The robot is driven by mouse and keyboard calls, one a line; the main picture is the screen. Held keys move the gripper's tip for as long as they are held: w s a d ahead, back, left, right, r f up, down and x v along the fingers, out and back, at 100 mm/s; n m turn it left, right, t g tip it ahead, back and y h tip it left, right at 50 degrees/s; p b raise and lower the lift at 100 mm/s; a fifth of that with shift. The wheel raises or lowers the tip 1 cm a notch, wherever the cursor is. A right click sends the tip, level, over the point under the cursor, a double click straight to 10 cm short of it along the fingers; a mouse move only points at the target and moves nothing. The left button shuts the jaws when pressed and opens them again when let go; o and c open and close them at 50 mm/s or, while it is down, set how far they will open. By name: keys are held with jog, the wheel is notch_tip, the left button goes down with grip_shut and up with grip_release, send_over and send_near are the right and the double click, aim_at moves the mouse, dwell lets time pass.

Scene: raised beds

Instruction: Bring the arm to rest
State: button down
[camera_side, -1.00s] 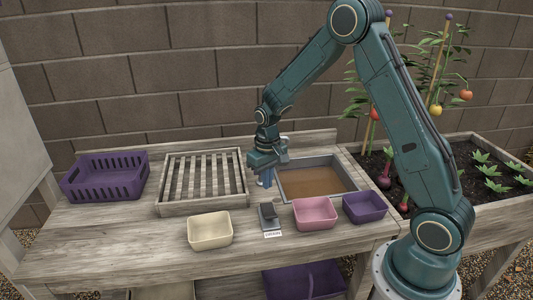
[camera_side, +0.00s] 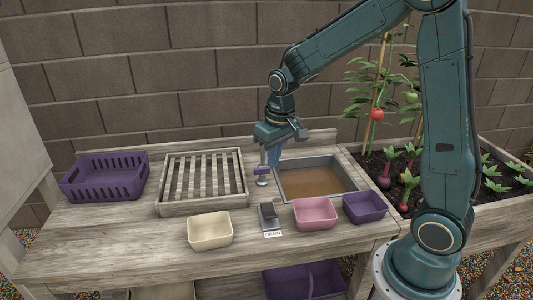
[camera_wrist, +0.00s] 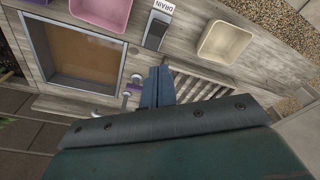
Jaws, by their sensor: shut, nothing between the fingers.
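My gripper (camera_side: 273,157) is shut and empty. In the side view it hangs above the bench, between the slatted wooden tray (camera_side: 205,208) and the sunken basin (camera_side: 318,199), pointing down. Its closed blue fingers also show in the wrist view (camera_wrist: 158,86). A small tap with a purple part (camera_side: 262,172) stands just below and left of the fingertips; I cannot tell the exact gap.
A purple crate (camera_side: 105,192) is at the left. A cream bin (camera_side: 210,243), a drain switch (camera_side: 269,215), a pink bin (camera_side: 315,226) and a purple bin (camera_side: 364,219) line the front. A planted bed (camera_side: 490,222) is at the right.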

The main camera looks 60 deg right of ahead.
jog(key=s+a+r+n+t, duration=0.1)
jog(key=s+a+r+t, duration=0.1)
jog(key=s+r, duration=0.4)
jog(key=s+a+r+n+t, duration=0.1)
jog(key=s+a+r, duration=0.3)
jog(key=s, duration=1)
notch_tip(320, 180, up, 2)
jog(key=shift+s+r+t, duration=0.1)
jog(key=shift+s+t, duration=0.15)
jog(key=shift+t, duration=0.35)
